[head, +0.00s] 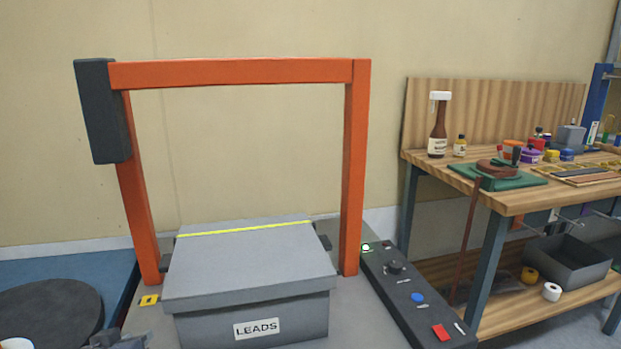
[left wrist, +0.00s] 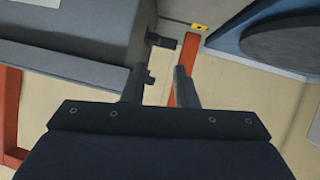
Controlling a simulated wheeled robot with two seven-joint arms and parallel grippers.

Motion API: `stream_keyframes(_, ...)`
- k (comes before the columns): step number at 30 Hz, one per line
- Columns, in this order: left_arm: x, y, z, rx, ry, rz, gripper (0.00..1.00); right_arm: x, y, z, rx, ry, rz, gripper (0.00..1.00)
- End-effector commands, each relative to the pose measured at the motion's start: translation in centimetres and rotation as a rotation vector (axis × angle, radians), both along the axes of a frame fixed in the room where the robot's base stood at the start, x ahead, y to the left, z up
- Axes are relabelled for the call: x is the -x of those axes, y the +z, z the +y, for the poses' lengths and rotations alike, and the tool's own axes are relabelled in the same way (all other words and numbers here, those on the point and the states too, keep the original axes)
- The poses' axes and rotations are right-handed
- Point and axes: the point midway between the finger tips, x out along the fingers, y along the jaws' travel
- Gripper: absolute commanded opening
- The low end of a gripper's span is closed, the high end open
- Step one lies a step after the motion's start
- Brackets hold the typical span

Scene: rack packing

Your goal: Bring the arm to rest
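My left gripper (left wrist: 158,85) shows in the left wrist view with its two dark fingers apart and nothing between them. It is beside the grey lidded box, whose side (left wrist: 95,30) fills the upper left there. An orange post (left wrist: 188,60) passes close to the right-hand finger; I cannot tell whether they touch. In the head view, a small dark shape at the bottom edge, left of the box, may be part of my left gripper, but too little shows to be sure. My right gripper is in neither view.
The grey box (head: 250,275), labelled LEADS, stands under an orange frame (head: 240,72). A control strip (head: 410,300) lies right of it. A wooden workbench (head: 510,200) with bottles and tools stands at right. A black disc (head: 50,312) lies on a blue surface (head: 110,275) at left.

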Motion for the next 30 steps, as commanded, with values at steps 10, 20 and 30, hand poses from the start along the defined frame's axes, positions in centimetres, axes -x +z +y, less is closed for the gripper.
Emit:
stream_keyframes(10, 10.3, -5.6, -9.2, 0.203, -0.184, 0.328, 0.26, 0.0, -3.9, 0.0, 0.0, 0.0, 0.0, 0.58)
stream_keyframes(20, 17.7, -8.7, -13.8, 0.29, -0.32, 0.527, 0.26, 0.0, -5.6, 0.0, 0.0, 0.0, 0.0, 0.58)
stream_keyframes(30, 18.8, -3.8, -14.4, 0.301, -0.341, 0.562, 0.26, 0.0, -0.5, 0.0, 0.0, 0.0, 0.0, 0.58)
